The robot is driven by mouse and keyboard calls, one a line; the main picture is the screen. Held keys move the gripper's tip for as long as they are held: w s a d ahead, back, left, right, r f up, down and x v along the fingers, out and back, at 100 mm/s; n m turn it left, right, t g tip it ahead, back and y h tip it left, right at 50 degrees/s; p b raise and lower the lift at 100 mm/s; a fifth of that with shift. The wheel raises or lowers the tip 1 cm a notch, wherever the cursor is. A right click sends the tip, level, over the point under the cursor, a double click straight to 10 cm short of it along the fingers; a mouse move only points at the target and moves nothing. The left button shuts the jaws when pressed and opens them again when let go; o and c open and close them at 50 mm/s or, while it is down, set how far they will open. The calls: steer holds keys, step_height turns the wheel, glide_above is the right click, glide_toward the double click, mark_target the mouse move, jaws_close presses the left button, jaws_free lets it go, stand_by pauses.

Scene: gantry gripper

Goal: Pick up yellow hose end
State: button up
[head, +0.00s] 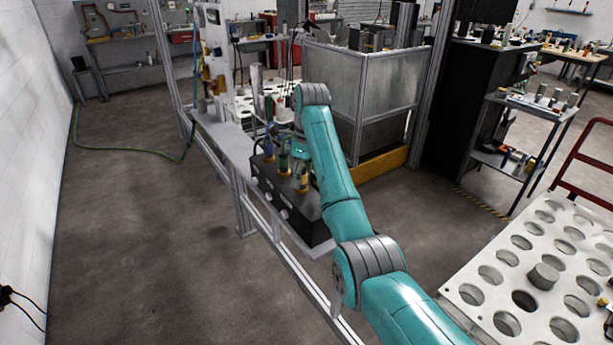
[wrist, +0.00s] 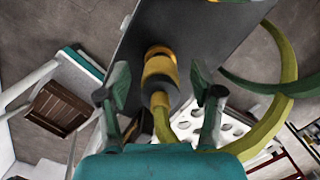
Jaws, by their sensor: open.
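The yellow hose end (wrist: 160,68) is a ribbed yellow and brass-coloured fitting at the upper middle of the wrist view. Its far end meets a dark flat surface, and its yellow-green hose (wrist: 282,98) curves round to the right. My gripper (wrist: 159,93) is open, with one finger on each side of the fitting and a visible gap on both sides. In the head view, several coloured fittings stand on a black box (head: 312,222), including a yellow-based one (head: 303,185). My arm hides much of my gripper there.
The black box sits on a narrow metal bench (head: 228,146). A framed metal enclosure (head: 385,95) stands behind it. A white plate with round holes (head: 470,293) is at lower right. Open floor (head: 130,230) lies to the left.

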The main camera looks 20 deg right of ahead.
jaws_close()
